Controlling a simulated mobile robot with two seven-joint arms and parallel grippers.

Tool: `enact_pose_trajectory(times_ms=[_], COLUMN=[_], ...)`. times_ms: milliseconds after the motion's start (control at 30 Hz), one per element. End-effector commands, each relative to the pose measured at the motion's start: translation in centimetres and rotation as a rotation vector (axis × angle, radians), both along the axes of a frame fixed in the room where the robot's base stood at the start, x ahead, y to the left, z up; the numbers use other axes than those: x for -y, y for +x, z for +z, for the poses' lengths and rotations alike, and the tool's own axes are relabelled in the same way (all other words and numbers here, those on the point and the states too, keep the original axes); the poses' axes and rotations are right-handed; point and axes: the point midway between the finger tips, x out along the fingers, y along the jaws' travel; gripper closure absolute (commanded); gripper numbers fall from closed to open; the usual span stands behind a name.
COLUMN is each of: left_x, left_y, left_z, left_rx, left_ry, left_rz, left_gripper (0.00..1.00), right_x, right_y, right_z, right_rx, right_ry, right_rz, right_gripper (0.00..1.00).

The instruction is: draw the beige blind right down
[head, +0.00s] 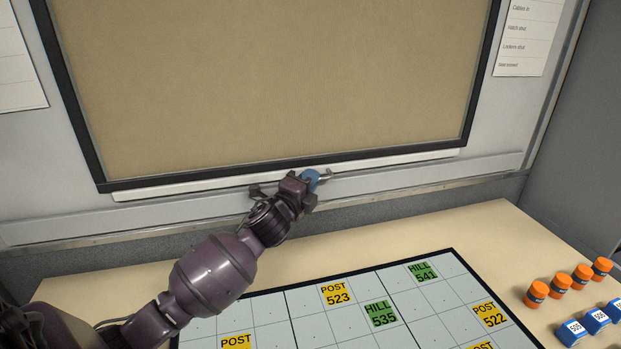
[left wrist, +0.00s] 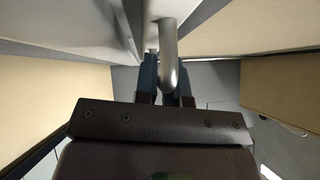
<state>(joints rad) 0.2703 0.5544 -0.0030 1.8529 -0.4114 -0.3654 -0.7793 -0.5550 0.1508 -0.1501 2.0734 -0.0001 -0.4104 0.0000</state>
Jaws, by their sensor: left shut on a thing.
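The beige blind (head: 275,85) fills the dark-framed window in the head view. Its cloth reaches the bottom of the frame, and a pale bar (head: 400,160) runs along just below the frame. My left gripper (head: 311,180) is at this lower edge, near the middle of the window. It is shut on a metal handle (head: 327,174). In the left wrist view the rounded grey handle (left wrist: 168,55) stands between the two blue fingers of my left gripper (left wrist: 167,82). The arm and gripper hide part of the bar and handle. My right gripper is not in view.
A desk (head: 470,230) below the window bears a gridded board (head: 265,310) with yellow and green labels. Several orange-capped pieces (head: 559,283) and blue blocks (head: 597,320) stand at its right. A printed list (head: 525,38) hangs right of the window.

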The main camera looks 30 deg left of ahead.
Motion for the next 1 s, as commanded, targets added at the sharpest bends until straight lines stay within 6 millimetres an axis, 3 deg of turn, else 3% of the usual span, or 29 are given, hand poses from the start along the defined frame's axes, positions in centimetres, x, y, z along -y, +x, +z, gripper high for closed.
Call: enact_pose_trajectory(times_ms=[133, 200, 333, 700, 1000], left_x=[0.0, 0.0, 0.0, 0.0, 0.3], left_y=[0.0, -0.1, 0.0, -0.5, -4.7], left_z=[-0.8, -0.8, -0.7, -0.5, -1.0], left_rx=[-0.013, -0.014, -0.013, -0.008, -0.009], left_ry=[-0.006, -0.006, -0.005, -0.004, -0.004], left_rz=[0.001, 0.001, 0.001, 0.001, 0.001], left_gripper=[1.00, 0.82, 0.64, 0.64, 0.64], right_x=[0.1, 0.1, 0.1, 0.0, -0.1], right_y=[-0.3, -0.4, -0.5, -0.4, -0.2], right_z=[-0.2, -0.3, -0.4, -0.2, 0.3], right_rx=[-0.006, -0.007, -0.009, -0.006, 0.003], right_ry=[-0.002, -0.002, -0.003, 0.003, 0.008], right_rz=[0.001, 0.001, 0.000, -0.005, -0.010], right_gripper=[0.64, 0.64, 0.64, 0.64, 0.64])
